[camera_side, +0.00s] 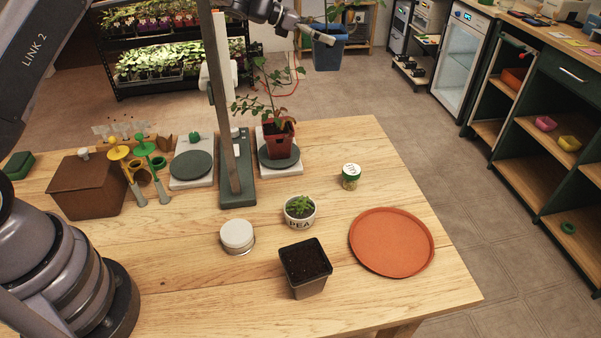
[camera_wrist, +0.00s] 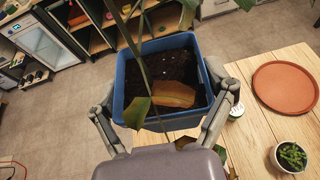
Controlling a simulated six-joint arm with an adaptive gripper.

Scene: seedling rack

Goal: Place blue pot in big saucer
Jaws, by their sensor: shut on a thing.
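The blue pot (camera_side: 328,57) is held up in the air beyond the table's far edge in the side view, with a plant rising from it. In the wrist view the blue pot (camera_wrist: 134,85) fills the middle, with dark soil, stems and a tan piece inside. My gripper (camera_side: 319,37) is shut on it, its fingers (camera_wrist: 165,98) pressed on opposite sides of the pot. The big saucer (camera_side: 390,243) is a round, empty terracotta dish on the table's right part. It also shows at the right of the wrist view (camera_wrist: 286,88), apart from the pot.
Left of the saucer stand a black soil-filled pot (camera_side: 305,278), a white PEA pot (camera_side: 300,222), a white-lidded tin (camera_side: 237,236) and a small green-white jar (camera_side: 350,180). A red pot (camera_side: 278,139) with a tall plant sits on a scale. A post (camera_side: 219,100) rises near it.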

